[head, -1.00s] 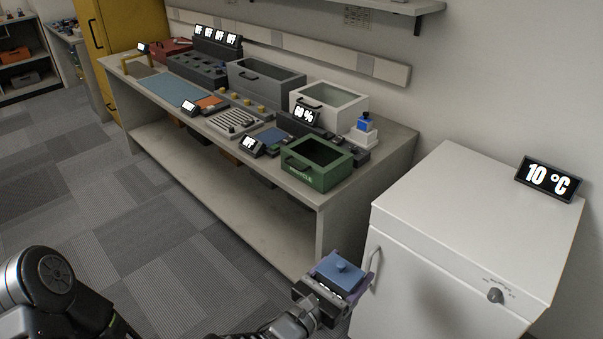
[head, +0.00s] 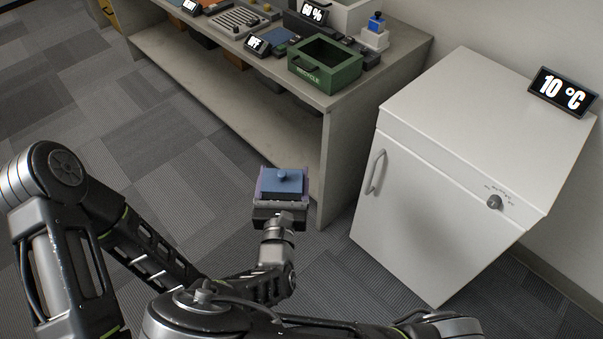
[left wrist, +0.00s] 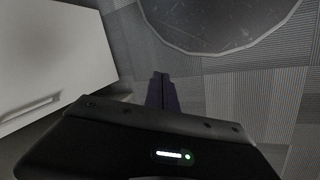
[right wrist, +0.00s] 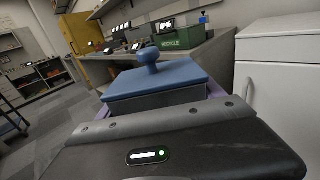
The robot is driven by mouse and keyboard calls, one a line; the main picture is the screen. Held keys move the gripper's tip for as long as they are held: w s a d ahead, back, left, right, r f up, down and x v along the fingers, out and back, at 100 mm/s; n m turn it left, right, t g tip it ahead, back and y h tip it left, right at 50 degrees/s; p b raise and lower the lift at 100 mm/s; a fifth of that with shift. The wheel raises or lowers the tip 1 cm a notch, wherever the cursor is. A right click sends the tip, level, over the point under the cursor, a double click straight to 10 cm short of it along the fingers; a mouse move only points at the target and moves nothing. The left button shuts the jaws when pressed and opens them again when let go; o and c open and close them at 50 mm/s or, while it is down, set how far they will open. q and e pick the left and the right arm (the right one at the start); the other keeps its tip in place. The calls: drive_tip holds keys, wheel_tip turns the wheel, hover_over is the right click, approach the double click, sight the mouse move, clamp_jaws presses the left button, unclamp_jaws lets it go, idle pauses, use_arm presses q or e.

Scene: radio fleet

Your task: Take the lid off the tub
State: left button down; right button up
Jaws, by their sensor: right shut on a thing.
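The tub (right wrist: 165,103) is grey and boxy, its walls largely hidden. Its blue lid (right wrist: 155,80) with a round knob (right wrist: 149,57) lies on top, flat and covering it. The lid also shows in the head view (head: 282,182). My right gripper (head: 281,190) is shut on the tub, with purple fingers along its sides, and holds it in the air left of the fridge. My left gripper (left wrist: 162,92) shows only in the left wrist view, fingers together with nothing between them, over the floor.
A white fridge (head: 440,190) with a 10 °C display stands at the right. A workbench (head: 325,130) with a green recycle bin (head: 325,65) on it is behind the tub. Carpeted floor at the left is open.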

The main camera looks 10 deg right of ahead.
use_arm(q)
drive_tip(key=c, duration=2.2)
unclamp_jaws()
